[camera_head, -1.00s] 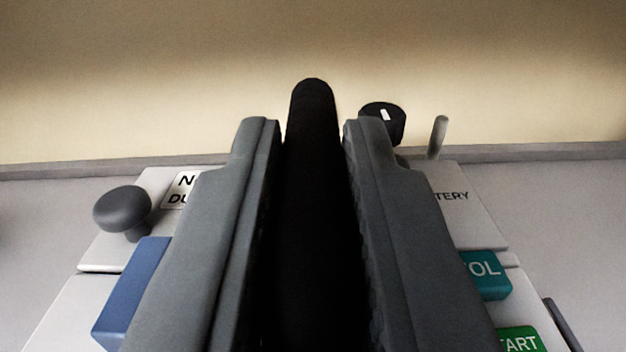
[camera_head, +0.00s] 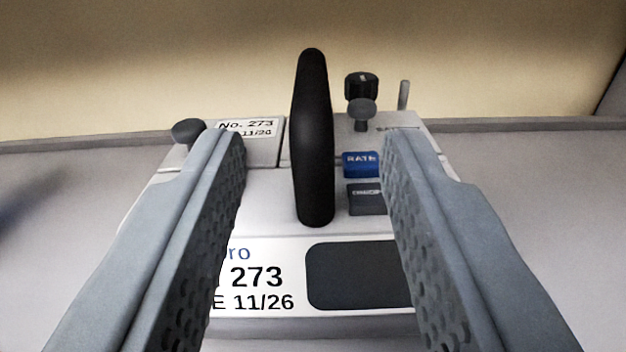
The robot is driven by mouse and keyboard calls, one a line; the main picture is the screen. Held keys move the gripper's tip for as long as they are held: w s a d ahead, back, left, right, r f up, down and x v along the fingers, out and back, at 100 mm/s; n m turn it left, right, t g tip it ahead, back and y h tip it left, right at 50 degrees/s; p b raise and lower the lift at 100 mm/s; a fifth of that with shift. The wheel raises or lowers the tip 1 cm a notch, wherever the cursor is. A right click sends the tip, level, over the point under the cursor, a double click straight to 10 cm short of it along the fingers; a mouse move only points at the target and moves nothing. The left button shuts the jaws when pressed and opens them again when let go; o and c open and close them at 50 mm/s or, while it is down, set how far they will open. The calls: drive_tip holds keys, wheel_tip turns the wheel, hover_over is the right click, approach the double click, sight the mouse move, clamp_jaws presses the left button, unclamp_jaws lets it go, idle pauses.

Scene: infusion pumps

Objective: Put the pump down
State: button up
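The pump (camera_head: 270,225) is a pale grey box with a black handle (camera_head: 312,140) standing up from its top. It rests on a grey surface. Its labels read "No. 273" and "11/26", and a dark panel (camera_head: 360,275) is on its near face. My gripper (camera_head: 313,160) is open, with one finger at each side of the handle. Clear gaps show between both fingers and the handle. The fingers hide parts of the pump's left and right sides.
The grey surface (camera_head: 70,210) is bare to the left of the pump. A raised edge and a beige wall (camera_head: 200,60) lie behind it. Knobs (camera_head: 188,131) and a short grey post (camera_head: 403,95) stick up from the pump. A blurred dark blue patch is at the far left.

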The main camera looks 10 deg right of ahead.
drive_tip(key=v, duration=0.4)
drive_tip(key=shift+s, duration=0.2)
drive_tip(key=shift+a, duration=0.1)
drive_tip(key=s+a+f+n+t+y, duration=0.1)
drive_tip(key=s+a+f+t, duration=0.15)
drive_tip(key=a, duration=0.85)
drive_tip(key=s+a+f+n+t+y, duration=0.1)
drive_tip(key=a+f+n+t, duration=0.15)
drive_tip(key=a, duration=0.75)
drive_tip(key=s+a+f+g, duration=0.1)
drive_tip(key=s+a+f, duration=0.2)
drive_tip(key=f, duration=0.9)
drive_tip(key=s+a+f+g+y, duration=0.1)
drive_tip(key=s+a+f+g, duration=0.1)
drive_tip(key=s+a+f, duration=0.2)
drive_tip(key=s+a+f+g+y, duration=0.1)
drive_tip(key=s+a+f, duration=0.3)
drive_tip(key=f, duration=1.5)
drive_tip(key=a+g, duration=0.1)
drive_tip(key=a, duration=0.3)
drive_tip(key=shift+s+a+f, duration=0.15)
drive_tip(key=shift+s+f, duration=0.1)
drive_tip(key=shift+f, duration=0.15)
